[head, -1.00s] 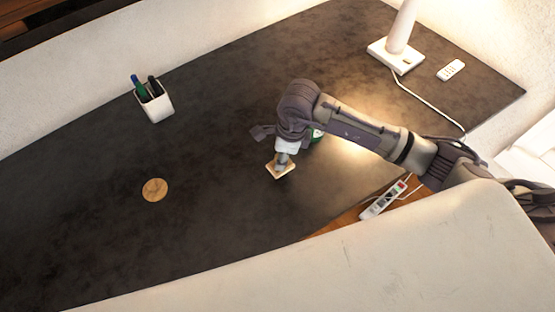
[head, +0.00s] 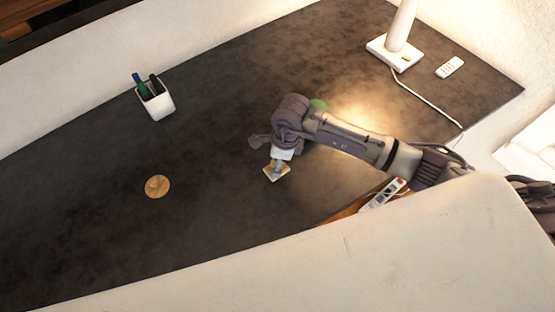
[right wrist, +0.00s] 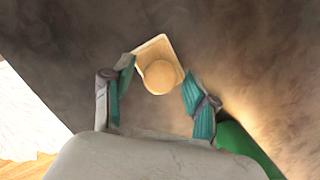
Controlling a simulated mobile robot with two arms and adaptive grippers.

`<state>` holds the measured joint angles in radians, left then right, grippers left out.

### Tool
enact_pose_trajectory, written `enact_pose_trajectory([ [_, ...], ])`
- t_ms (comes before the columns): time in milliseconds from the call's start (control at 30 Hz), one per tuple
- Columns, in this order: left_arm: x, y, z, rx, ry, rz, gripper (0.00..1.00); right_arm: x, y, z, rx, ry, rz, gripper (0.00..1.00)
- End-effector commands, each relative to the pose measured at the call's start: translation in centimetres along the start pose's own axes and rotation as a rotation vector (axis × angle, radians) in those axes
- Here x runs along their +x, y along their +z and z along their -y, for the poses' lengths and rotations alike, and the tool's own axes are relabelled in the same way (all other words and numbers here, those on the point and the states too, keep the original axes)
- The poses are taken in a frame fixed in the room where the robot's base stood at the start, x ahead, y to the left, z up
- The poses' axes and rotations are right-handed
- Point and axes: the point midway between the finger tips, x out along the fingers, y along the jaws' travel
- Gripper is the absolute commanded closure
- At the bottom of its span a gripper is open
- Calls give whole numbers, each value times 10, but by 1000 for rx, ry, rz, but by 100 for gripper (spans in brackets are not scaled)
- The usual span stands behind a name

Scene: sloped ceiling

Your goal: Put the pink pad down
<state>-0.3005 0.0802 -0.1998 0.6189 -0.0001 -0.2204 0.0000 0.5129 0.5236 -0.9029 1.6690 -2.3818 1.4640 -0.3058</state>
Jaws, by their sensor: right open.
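A small pale, tan-pink square pad (head: 277,173) is at the middle of the dark desk, below my right gripper in the head view. In the right wrist view the pad (right wrist: 152,47) has a round, pale knob-like piece (right wrist: 160,77) on it. My right gripper (right wrist: 155,100) is open, its teal-lined fingers on either side of the round piece, with gaps visible. I cannot tell whether the pad lies flat on the desk or just above it. My left gripper is not in view.
A round wooden disc (head: 157,187) lies left on the desk (head: 90,200). A white pen cup (head: 157,104) stands behind it. A green object (head: 319,104) is partly hidden by my right arm. A lamp (head: 393,50), a remote (head: 449,67) and a power strip (head: 382,195) are right.

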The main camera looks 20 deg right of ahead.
Motion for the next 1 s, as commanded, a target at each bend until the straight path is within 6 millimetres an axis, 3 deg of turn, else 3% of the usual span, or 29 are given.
enact_pose_trajectory([
  [200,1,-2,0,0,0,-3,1,3,0,0,0,0,2,42],
  [267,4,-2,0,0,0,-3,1,-5,0,2,-1,-4,3,42],
  [467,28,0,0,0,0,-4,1,-43,-3,5,-3,-9,3,42],
  [700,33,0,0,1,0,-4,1,-101,-2,4,-2,-5,2,42],
  [1000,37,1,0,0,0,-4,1,-133,-3,3,1,-1,1,42],
])
